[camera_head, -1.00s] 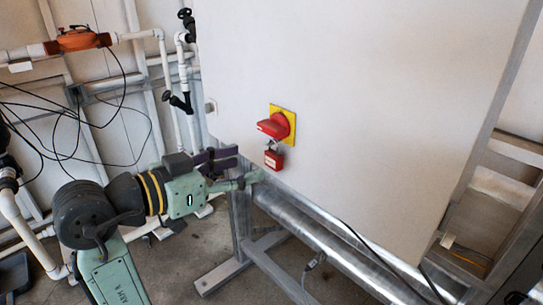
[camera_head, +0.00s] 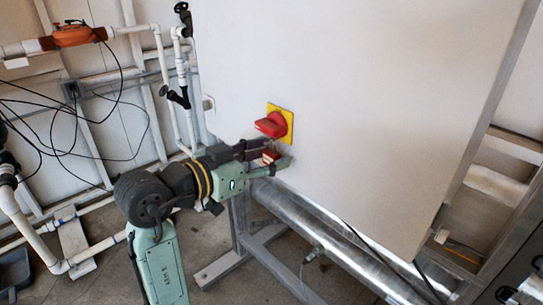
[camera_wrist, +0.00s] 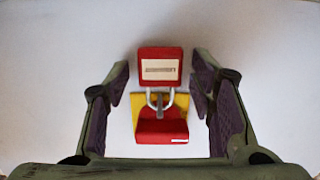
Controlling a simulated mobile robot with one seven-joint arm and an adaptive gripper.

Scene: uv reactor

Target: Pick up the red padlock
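The red padlock (camera_wrist: 160,68) has a white label and a metal shackle. In the wrist view it lies between my open fingers, with space on both sides. Its shackle hangs on the red rotary switch handle (camera_wrist: 161,127) with its yellow plate (camera_wrist: 181,101). In the head view the padlock (camera_head: 270,155) is partly hidden by my gripper (camera_head: 268,157), whose fingers reach to either side of it. The switch handle (camera_head: 270,126) sits just above the fingers. I cannot tell that any finger touches the padlock.
The switch is mounted on a large white cabinet panel (camera_head: 370,110). A metal pipe (camera_head: 310,225) runs below the panel on a grey frame. White pipes with black valves (camera_head: 178,97) stand to the left of the panel, with loose black cables (camera_head: 75,110) further left.

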